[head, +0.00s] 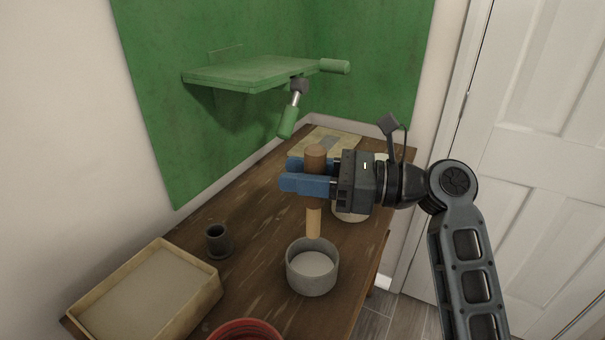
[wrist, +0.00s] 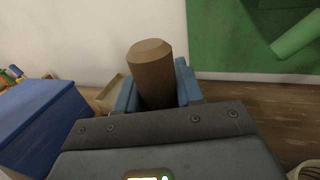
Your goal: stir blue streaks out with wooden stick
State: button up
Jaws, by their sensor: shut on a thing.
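My gripper (head: 309,184) is shut on an upright wooden stick (head: 314,222). The stick has a darker brown, thicker top, which also shows between the blue fingers in the wrist view (wrist: 152,70). Its paler lower end points down at the grey round pot (head: 313,281). In the head view the tip overlaps the pot's far rim, and I cannot tell whether it is above the pot or just behind it. The pot stands on the wooden table and holds a pale grey filling. I see no clear blue streaks on the visible part of that filling.
A shallow tan tray (head: 148,296) with a grey filling lies at the table's left. A small dark cup (head: 218,241) stands beside it, and a red bowl (head: 246,331) is at the front edge. A green shelf (head: 250,73) with a hanging green handle juts out above the table's back.

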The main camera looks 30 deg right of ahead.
notch_tip(320, 180, down, 10)
jog(key=b, duration=0.6)
jog(key=shift+r, duration=0.2)
jog(key=shift+f, duration=0.6)
dwell(1.0)
jog(key=shift+a, duration=0.1)
jog(key=shift+s+a+r+p, duration=0.1)
jog(key=shift+s+a+p, duration=0.5)
jog(key=shift+p, duration=0.3)
jog(key=shift+d, duration=0.15)
